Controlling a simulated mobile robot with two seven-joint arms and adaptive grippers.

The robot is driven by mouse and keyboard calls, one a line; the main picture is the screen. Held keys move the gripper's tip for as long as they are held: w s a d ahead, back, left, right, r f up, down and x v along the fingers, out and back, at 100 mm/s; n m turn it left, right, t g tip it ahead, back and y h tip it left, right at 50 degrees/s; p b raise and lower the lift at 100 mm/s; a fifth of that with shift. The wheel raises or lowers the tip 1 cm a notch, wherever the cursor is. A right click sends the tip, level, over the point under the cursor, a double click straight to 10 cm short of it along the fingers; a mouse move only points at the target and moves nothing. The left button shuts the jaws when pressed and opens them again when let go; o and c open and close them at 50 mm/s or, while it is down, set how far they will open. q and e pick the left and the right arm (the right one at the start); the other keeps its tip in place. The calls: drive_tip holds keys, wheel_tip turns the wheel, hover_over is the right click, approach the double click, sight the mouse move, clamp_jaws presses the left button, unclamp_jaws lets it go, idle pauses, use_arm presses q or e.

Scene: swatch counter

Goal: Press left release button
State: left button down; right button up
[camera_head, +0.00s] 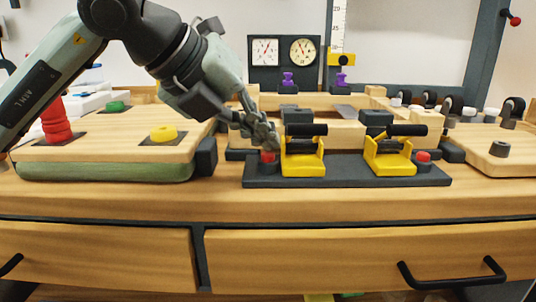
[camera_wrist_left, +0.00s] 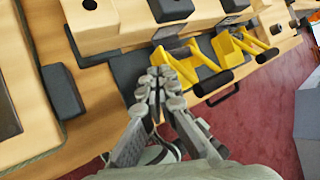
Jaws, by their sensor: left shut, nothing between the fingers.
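The left release button (camera_head: 268,157) is a small red cap at the left end of a dark base plate (camera_head: 345,176), beside the left yellow clamp (camera_head: 302,164). My left gripper (camera_head: 266,143) is shut and empty, with its fingertips just above the red button. I cannot tell whether they touch it. In the left wrist view the shut fingertips (camera_wrist_left: 159,82) are over the dark base, and the red button is hidden there. The right red button (camera_head: 424,157) stands beside the right yellow clamp (camera_head: 388,160). My right gripper is not in view.
A wooden board on the left (camera_head: 110,150) carries a red stack (camera_head: 55,122), a yellow knob (camera_head: 163,133) and a green knob (camera_head: 115,106). Another board (camera_head: 490,160) is at the right. The front counter strip is clear.

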sight(263, 156)
use_arm(q)
drive_tip(key=shift+f+b, duration=0.6)
drive_tip(key=shift+b, duration=0.05)
idle(0.5)
drive_tip(key=shift+r, duration=0.15)
drive_tip(key=shift+r+p, duration=0.5)
drive_tip(key=shift+r, duration=0.35)
drive_tip(key=shift+r+p, duration=1.45)
drive_tip(key=shift+r, duration=1.1)
drive_tip(key=shift+f, duration=0.1)
